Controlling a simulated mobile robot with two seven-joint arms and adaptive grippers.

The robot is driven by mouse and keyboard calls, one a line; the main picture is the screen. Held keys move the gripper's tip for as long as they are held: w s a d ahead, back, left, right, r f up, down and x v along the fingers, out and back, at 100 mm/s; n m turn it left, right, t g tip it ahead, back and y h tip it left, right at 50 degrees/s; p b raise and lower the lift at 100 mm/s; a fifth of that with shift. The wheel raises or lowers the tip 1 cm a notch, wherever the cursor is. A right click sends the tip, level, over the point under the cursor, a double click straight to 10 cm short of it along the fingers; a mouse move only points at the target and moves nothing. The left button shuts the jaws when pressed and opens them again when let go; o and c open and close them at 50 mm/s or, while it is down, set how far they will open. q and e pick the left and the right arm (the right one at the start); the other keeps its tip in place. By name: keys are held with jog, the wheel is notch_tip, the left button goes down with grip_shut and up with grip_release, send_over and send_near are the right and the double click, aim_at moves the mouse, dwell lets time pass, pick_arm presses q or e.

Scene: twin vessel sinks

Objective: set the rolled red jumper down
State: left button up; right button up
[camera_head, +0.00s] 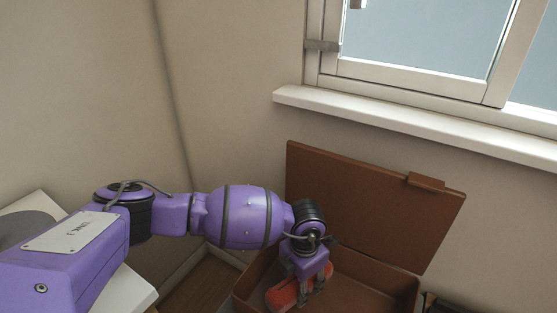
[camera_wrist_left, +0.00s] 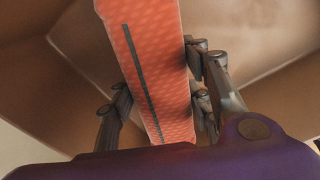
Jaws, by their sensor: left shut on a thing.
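The rolled red jumper (camera_head: 284,296) is an orange-red roll at the bottom of the head view, inside the near left part of an open brown box (camera_head: 371,283). My left gripper (camera_head: 303,290) points down into the box and is shut on the jumper. In the left wrist view the jumper (camera_wrist_left: 150,65) shows a dark stripe along its length and lies between the fingers (camera_wrist_left: 160,95). Box walls surround it there. I cannot tell whether the jumper touches the box floor. My right gripper is not in view.
The box's lid (camera_head: 370,205) stands open against the wall. A white window sill (camera_head: 410,122) juts out above it. A white surface (camera_head: 30,212) is at the left. Bare wooden floor (camera_head: 205,287) shows left of the box.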

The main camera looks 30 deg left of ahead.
pick_arm(q)
notch_tip(320, 180, down, 4)
jog(key=shift+d+b, duration=0.1)
jog(key=shift+b, duration=0.4)
jog(key=shift+w+f, duration=0.1)
jog(key=shift+f, duration=0.1)
jog(key=shift+r, duration=0.1)
jog(key=o, duration=1.3)
jog(key=shift+f, duration=0.2)
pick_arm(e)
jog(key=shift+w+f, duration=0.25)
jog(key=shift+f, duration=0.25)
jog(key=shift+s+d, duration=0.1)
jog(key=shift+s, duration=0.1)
